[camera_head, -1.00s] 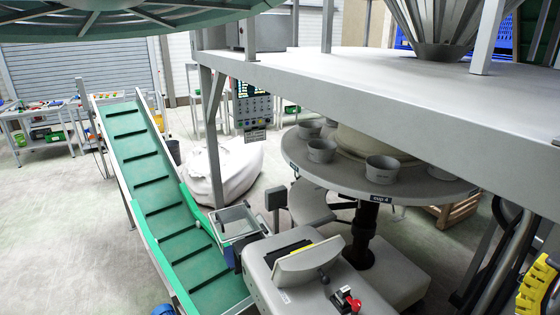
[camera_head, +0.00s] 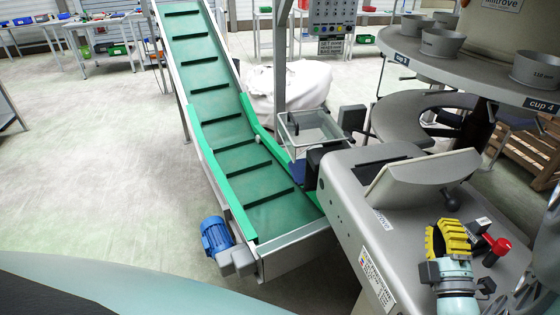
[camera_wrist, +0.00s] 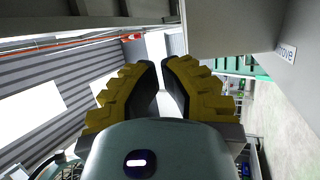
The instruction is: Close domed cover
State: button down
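A grey, slightly curved panel (camera_head: 425,175) with a black knob stands tilted on the grey machine housing (camera_head: 345,180) in the head view. I take it for the domed cover; it looks raised, with a dark strip behind it. My gripper (camera_head: 447,235) has yellow ribbed fingers and is in front of and below the panel in the picture, near the red-handled switch. The wrist view shows the gripper (camera_wrist: 161,68) with a narrow gap between its dark finger pads and nothing held. The cover cannot be made out in the wrist view.
A red handle (camera_head: 497,246) sits on the housing beside my gripper. A round table with cups (camera_head: 538,68) is behind at the right. A green conveyor (camera_head: 225,120) with a blue motor (camera_head: 216,236) runs along the left.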

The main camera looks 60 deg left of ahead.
jog(key=w+a+p, duration=0.3)
jog(key=w+a, duration=0.3)
jog(key=a, duration=0.2)
jog(key=shift+a+r+n+g+p, duration=0.15)
jog(key=shift+a+n+g+p, duration=0.15)
jog(key=shift+a+g+p, duration=0.1)
